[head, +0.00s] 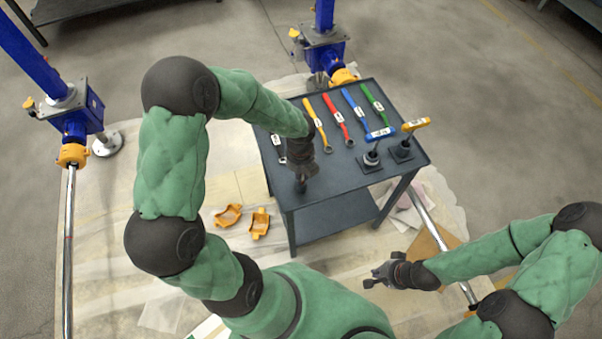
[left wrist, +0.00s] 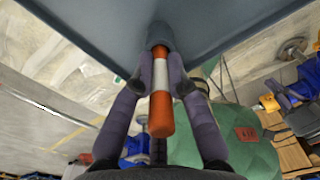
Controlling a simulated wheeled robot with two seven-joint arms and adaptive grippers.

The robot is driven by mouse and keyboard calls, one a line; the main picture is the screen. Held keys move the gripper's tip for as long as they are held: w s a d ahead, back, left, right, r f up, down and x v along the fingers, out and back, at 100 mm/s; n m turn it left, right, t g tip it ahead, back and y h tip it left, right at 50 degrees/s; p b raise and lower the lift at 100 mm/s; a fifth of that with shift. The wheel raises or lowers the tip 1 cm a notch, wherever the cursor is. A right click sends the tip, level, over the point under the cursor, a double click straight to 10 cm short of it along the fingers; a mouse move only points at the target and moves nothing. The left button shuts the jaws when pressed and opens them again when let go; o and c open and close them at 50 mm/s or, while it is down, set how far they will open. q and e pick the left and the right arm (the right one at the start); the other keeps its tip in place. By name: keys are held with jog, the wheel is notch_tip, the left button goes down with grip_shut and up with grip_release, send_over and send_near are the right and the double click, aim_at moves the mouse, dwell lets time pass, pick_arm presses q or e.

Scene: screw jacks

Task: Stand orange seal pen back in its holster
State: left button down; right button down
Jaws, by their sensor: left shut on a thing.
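The orange seal pen (left wrist: 161,110) has a white band and shows in the left wrist view. My left gripper (left wrist: 161,75) is shut around it near the white band. The pen's far end meets a dark round holster (left wrist: 161,36) at the table's surface; I cannot tell how deep the end sits. In the head view my left gripper (head: 301,182) is over the table's near left corner and hides the pen. My right gripper (head: 380,276) is empty, fingers apart, in front of the table.
The dark table (head: 345,187) carries wrenches with yellow (head: 313,113), red (head: 334,112), blue (head: 352,103) and green (head: 373,97) handles. Blue-handled (head: 380,134) and orange-handled (head: 415,125) tools stand in holders at the right. Orange brackets (head: 260,223) lie on the floor sheet. Blue screw jacks (head: 75,115) stand behind.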

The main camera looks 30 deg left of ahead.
pick_arm(q)
jog(key=shift+f, duration=0.45)
jog(key=c, duration=1.1)
grip_release()
jog(key=shift+c, duration=0.2)
notch_tip(320, 180, up, 12)
jog(key=shift+r, duration=0.1)
